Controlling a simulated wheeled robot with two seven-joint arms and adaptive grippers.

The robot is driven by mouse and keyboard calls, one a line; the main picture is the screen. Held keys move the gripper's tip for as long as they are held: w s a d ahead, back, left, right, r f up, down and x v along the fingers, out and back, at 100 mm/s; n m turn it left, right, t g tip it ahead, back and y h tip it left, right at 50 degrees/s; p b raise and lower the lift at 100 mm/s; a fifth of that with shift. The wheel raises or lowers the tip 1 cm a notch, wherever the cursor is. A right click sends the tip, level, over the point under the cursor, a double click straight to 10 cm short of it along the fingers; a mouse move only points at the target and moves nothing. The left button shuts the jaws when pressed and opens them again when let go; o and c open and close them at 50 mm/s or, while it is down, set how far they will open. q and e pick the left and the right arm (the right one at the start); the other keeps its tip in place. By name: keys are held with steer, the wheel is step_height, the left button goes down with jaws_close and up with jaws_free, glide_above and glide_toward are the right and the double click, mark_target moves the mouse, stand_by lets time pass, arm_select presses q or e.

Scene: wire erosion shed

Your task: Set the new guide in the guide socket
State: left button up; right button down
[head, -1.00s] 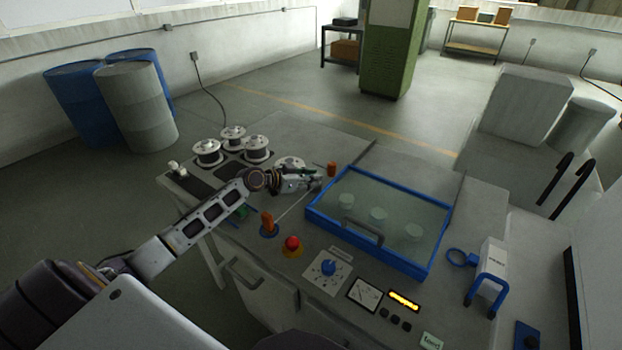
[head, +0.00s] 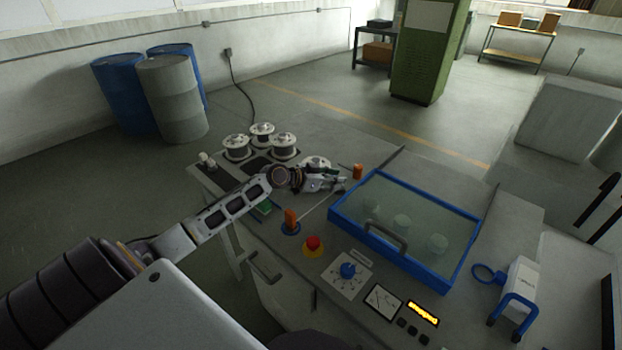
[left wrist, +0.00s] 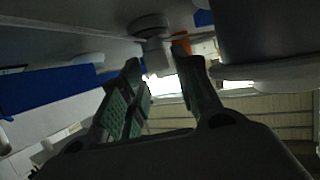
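My left gripper (head: 342,183) reaches over the machine table, between the spools and the blue-framed tank. In the left wrist view its two green-padded fingers (left wrist: 158,62) stand apart. A small pale piece with a round flange (left wrist: 152,27) shows at the fingertips, with its narrower part between them. I cannot tell if the fingers touch it, or whether it is the new guide or the guide socket. Small pale parts (head: 207,160) stand at the table's left corner. My right gripper is not in view.
Several wire spools (head: 262,135) stand behind my left arm. Orange posts (head: 291,218) (head: 358,171) stand near the gripper. The blue-framed tank (head: 375,242) is to its right. A red button (head: 313,243) and dial (head: 348,270) are in front.

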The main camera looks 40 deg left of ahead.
arm_select(q)
steer(key=b+v, duration=0.1)
steer(key=v, duration=1)
stand_by(0.6)
steer(key=shift+r, duration=0.1)
stand_by(0.4)
stand_by(1.0)
steer(key=shift+o, duration=0.4)
